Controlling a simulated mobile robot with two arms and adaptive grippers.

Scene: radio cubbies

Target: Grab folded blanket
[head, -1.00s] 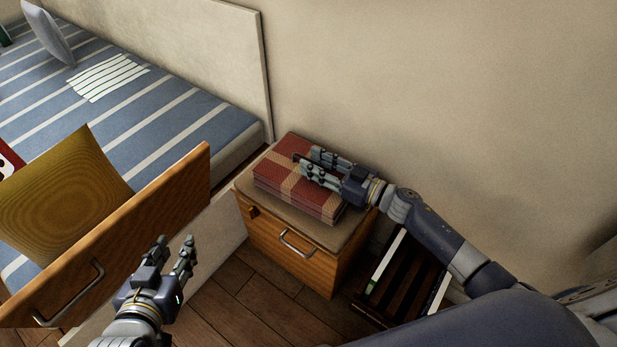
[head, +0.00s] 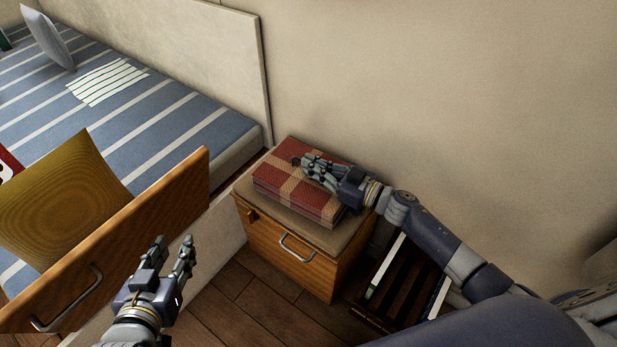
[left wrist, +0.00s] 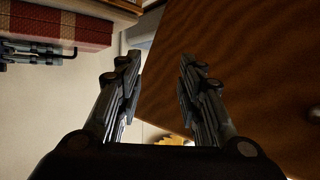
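The folded blanket (head: 285,188) is a red and tan checked stack. It lies on the cushioned top of a small wooden nightstand (head: 290,256) by the wall. My right gripper (head: 304,165) reaches in from the right over the blanket's top, its fingers drawn together. I cannot tell whether any fabric is pinched between them. My left gripper (head: 175,244) is open and empty, low in front of the nightstand and apart from the blanket. In the left wrist view, the blanket (left wrist: 62,24) and part of my right gripper (left wrist: 30,50) show at the upper left.
A wooden panel with a metal handle (head: 110,240) stands beside my left gripper. A yellow-brown cushion (head: 65,200) is behind it. The striped bed (head: 150,125) fills the left. A dark slatted crate (head: 405,285) stands right of the nightstand. Some wooden floor (head: 245,305) is clear in front.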

